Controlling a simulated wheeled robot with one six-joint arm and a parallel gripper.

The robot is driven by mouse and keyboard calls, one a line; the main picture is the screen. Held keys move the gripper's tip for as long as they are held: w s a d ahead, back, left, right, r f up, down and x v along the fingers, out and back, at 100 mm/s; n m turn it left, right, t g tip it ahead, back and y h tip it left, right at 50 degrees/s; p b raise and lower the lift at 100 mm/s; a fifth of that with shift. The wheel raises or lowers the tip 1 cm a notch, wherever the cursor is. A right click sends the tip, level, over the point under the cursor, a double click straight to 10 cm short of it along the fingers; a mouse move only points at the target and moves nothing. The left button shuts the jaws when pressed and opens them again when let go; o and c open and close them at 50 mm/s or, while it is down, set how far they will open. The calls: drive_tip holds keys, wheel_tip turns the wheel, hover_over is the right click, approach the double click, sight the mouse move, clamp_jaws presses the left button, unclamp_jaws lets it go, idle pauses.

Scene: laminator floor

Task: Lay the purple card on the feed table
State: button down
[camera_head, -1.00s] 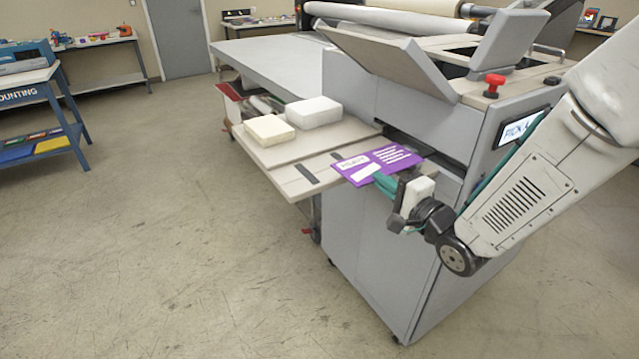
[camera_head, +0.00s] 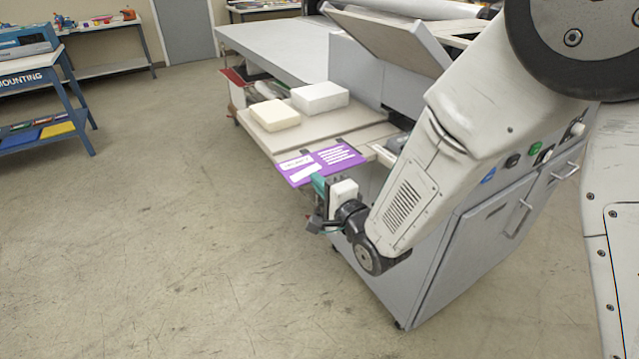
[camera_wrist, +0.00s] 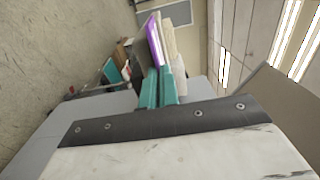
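The purple card (camera_head: 318,163) with white print and white patches is held flat at the front edge of the feed table (camera_head: 372,139). In the head view it covers the table's near corner; whether it touches the surface I cannot tell. My gripper (camera_head: 320,184) is at the card's near edge, its teal fingers closed on it. In the wrist view the card (camera_wrist: 153,40) stands out edge-on from the teal fingertips (camera_wrist: 160,78), beside the pale table edge.
Two blocks, one cream (camera_head: 275,115) and one white (camera_head: 319,97), lie on the feed table behind the card. The grey laminator body (camera_head: 355,75) rises right of the table. A blue cart (camera_head: 40,105) stands at far left. Open floor lies left of the table.

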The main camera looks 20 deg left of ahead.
drive_tip(key=shift+f, duration=0.15)
drive_tip(key=c, duration=1.7)
unclamp_jaws()
